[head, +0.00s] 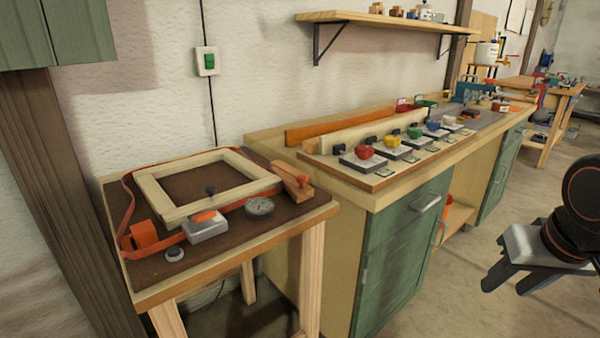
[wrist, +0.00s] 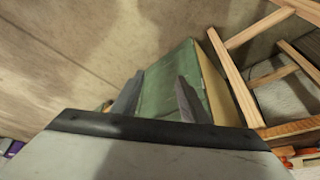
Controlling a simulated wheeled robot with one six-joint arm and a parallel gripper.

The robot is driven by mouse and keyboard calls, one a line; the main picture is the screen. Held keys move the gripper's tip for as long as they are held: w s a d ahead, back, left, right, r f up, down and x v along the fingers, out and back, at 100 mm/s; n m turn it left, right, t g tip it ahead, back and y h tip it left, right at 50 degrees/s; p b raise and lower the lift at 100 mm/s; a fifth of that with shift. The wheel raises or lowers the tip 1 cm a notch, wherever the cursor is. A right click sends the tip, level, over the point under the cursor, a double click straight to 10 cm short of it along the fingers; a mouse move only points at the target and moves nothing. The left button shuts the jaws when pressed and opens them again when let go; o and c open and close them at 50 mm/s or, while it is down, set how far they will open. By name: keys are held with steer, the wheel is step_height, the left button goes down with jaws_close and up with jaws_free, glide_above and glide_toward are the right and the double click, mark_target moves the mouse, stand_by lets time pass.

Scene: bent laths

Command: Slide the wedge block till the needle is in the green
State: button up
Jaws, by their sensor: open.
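A wooden block with a sloping orange piece (head: 292,180), apparently the wedge block, sits at the right rear of the small table's brown top, beside the pale wooden frame (head: 165,205). A round grey dial (head: 259,207) lies in front of the frame; its needle and any green zone are too small to make out. An orange strap (head: 128,205) runs around the frame. My gripper (head: 508,286) is open and empty, far right of the table over the floor. In the wrist view its two fingers (wrist: 157,98) are apart with nothing between them.
A grey box with an orange lever (head: 206,228), an orange block (head: 145,236) and a small round knob (head: 174,254) lie along the table's front left. A green-doored workbench (head: 400,260) with several coloured knobs stands right of the table. Floor before the bench is clear.

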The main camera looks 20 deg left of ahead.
steer(key=w+a+r, duration=0.8)
steer(key=a+r, duration=0.2)
step_height(320, 180, up, 14)
steer(key=n, duration=0.1)
glide_above(301, 177)
steer(key=s+d, duration=0.1)
steer(key=s, duration=0.6)
steer(key=x, duration=1.7)
steer(key=shift+a+f, duration=0.1)
jaws_close()
